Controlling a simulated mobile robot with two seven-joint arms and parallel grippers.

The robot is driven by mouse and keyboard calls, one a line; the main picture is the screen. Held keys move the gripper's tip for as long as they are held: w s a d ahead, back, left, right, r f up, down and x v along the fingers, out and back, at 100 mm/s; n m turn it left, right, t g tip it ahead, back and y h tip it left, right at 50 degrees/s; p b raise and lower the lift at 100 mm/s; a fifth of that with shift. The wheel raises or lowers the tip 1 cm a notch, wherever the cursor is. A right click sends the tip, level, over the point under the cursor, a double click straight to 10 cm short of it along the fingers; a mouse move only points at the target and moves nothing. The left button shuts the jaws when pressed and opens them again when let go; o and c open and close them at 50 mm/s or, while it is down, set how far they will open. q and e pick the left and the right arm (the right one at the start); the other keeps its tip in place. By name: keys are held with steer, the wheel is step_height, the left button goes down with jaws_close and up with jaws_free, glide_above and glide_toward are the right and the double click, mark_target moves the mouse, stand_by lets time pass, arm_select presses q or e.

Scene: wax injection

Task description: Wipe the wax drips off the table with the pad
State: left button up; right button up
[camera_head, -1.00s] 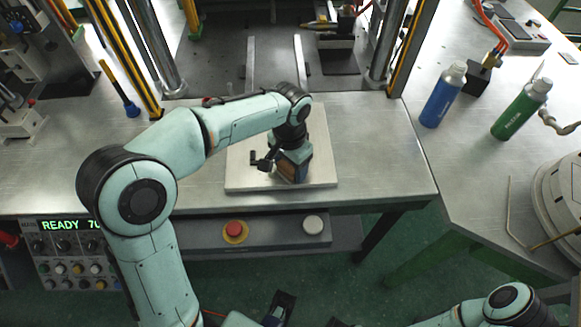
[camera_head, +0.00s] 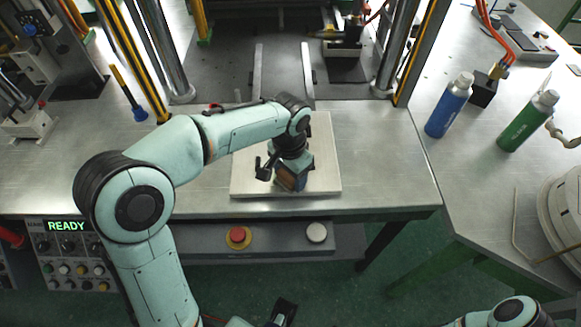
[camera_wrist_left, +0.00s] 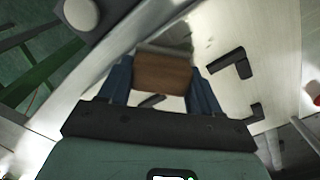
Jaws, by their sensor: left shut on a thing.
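My left gripper (camera_head: 291,180) is shut on the pad, a brown block (camera_head: 286,179), over the front middle of a pale square board on the steel table. In the left wrist view the brown pad (camera_wrist_left: 162,74) sits between the two blue fingers of the gripper (camera_wrist_left: 160,85). I cannot tell whether its underside touches the board. No wax drips can be made out clearly; the arm and gripper hide part of the board. My right gripper is not in view; only part of that arm shows at the bottom right.
The pale board (camera_head: 325,150) lies near the front edge of the steel table (camera_head: 395,170). A red button (camera_head: 238,234) is below that edge. Metal columns stand behind. A blue bottle (camera_head: 449,105) and a green bottle (camera_head: 528,121) stand on the right table.

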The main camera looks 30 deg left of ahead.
mark_target(279, 187)
arm_select(q)
steer(key=shift+s+d, duration=0.4)
steer(key=shift+s, duration=0.25)
steer(key=shift+s+a+f+b, duration=0.1)
steer(key=shift+s+a+b, duration=0.25)
steer(key=shift+a, duration=0.2)
steer(key=shift+w+a+p, duration=0.25)
steer(key=shift+w+p, duration=0.1)
steer(key=shift+p, duration=0.1)
steer(key=shift+w+a+p, duration=0.45)
steer(key=shift+w+p, duration=0.05)
steer(key=shift+w, duration=0.2)
steer(key=shift+w+a+r+p, duration=0.25)
steer(key=shift+w+a+p, duration=0.1)
steer(key=shift+w+p, duration=0.05)
steer(key=shift+s+a+r, duration=0.1)
steer(key=shift+a, duration=0.45)
steer(key=shift+s+d+b, duration=0.45)
steer(key=shift+s+b, duration=0.1)
steer(key=shift+s, duration=0.2)
steer(key=shift+s+d, duration=0.15)
steer(key=shift+s, duration=0.35)
steer(key=shift+s+d, duration=0.15)
steer(key=shift+s, duration=0.35)
steer(key=shift+d, duration=0.2)
